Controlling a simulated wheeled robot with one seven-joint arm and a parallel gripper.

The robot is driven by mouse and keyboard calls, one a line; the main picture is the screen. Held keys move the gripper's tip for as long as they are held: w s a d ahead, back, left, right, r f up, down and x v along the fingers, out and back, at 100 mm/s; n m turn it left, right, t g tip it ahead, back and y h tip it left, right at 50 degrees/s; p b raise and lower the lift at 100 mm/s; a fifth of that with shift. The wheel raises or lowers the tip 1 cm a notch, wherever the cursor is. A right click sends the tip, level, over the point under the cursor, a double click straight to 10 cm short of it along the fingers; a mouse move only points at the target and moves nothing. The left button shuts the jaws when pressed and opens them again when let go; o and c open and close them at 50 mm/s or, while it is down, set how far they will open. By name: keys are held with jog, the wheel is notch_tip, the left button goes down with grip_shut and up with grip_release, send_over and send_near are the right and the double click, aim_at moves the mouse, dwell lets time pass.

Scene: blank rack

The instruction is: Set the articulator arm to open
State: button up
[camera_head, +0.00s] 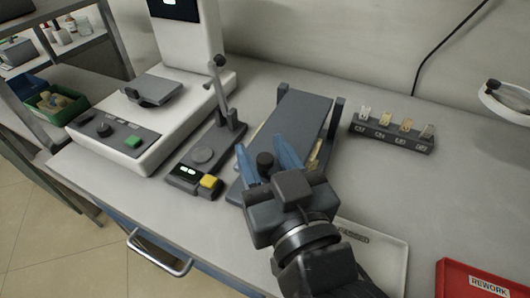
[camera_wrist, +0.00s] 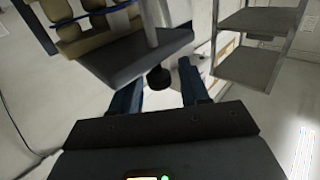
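The articulator is a dark grey hinged device in the middle of the bench. Its flat upper arm (camera_head: 298,118) lies lowered over tan dental casts (camera_head: 316,152), between two upright posts at the back. A black round knob (camera_head: 264,159) is at its front edge. My gripper (camera_head: 266,152) is open, with its blue fingers on either side of the knob. In the wrist view the knob (camera_wrist: 158,78) sits between the fingertips with gaps on both sides. The articulator's dark plate (camera_wrist: 135,57) and tan casts (camera_wrist: 88,42) show beyond. My gripper hides part of the articulator's front.
Left of the articulator stands a small lever device (camera_head: 203,157) with a yellow button, then a white machine (camera_head: 155,120). A rack of small samples (camera_head: 392,136) is at the back right. A pale tray (camera_head: 388,262) and a red REWORK bin (camera_head: 470,276) lie front right.

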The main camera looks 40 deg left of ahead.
grip_shut()
jog(key=shift+r, duration=0.15)
dwell(0.4)
